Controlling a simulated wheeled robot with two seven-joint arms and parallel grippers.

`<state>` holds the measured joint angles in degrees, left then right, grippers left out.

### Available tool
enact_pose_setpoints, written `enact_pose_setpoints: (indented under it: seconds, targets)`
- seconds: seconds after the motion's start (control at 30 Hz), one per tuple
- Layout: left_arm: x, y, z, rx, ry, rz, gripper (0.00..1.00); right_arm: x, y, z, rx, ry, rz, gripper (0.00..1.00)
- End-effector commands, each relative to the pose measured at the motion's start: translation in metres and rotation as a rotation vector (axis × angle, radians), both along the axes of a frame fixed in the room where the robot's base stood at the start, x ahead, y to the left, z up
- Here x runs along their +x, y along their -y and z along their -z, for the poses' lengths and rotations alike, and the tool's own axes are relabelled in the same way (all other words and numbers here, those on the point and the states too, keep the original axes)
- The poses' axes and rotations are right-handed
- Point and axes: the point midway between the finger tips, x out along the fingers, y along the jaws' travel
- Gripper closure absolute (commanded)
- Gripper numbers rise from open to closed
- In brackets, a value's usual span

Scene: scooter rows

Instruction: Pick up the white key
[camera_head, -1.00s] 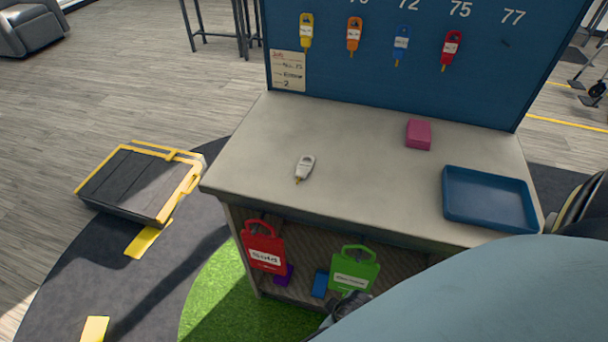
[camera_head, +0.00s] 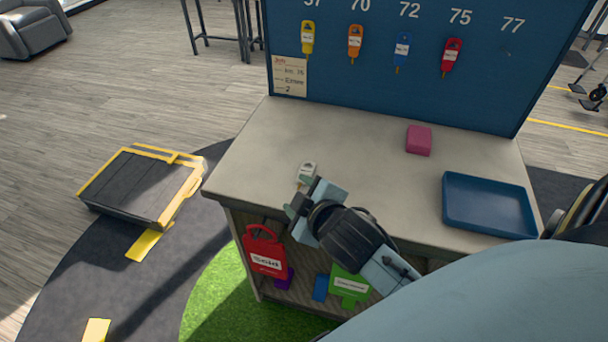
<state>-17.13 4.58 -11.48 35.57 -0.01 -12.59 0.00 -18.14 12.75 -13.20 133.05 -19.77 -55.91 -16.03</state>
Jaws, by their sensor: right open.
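The white key (camera_head: 308,168) lies on the grey counter top (camera_head: 262,150), left of its middle. Its lower part is hidden behind my right gripper. My right gripper (camera_head: 301,192) is open, with its fingertips close to the lower end of the key. I cannot tell whether it touches the key. My right arm reaches in from the lower right. My left gripper is not in view.
A blue tray (camera_head: 488,205) and a pink block (camera_head: 418,140) are on the counter's right side. A blue board (camera_head: 480,95) with several hanging coloured keys stands behind. Red (camera_head: 264,252) and green (camera_head: 349,285) tags hang at the counter's front.

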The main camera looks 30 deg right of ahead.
Motion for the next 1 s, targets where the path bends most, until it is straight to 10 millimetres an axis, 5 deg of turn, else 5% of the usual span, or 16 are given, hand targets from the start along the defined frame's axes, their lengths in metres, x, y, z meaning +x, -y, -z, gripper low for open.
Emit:
enact_pose_setpoints:
  seconds: [0.23,0.43,0.57,0.77,0.8,0.87,1.0]
  targets:
    - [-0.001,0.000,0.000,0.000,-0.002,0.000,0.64,0.073,-0.040,-0.112,-0.502,0.544,-0.287,0.49]
    - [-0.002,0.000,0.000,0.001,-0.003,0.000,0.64,0.082,-0.116,-0.190,-1.105,1.061,-0.577,0.49]
    - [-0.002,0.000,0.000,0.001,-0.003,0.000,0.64,0.070,-0.164,-0.200,-1.520,1.368,-0.777,0.49]
    - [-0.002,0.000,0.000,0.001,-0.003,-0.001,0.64,0.057,-0.193,-0.153,-2.143,1.766,-1.165,0.49]
    - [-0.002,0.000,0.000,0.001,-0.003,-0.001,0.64,0.058,-0.188,-0.139,2.218,-1.798,1.243,0.49]
    - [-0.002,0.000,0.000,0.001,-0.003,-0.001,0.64,0.062,-0.175,-0.117,2.045,-1.625,1.219,0.49]
    - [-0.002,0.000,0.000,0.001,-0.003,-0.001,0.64,0.079,-0.113,-0.077,1.642,-1.258,1.214,0.49]
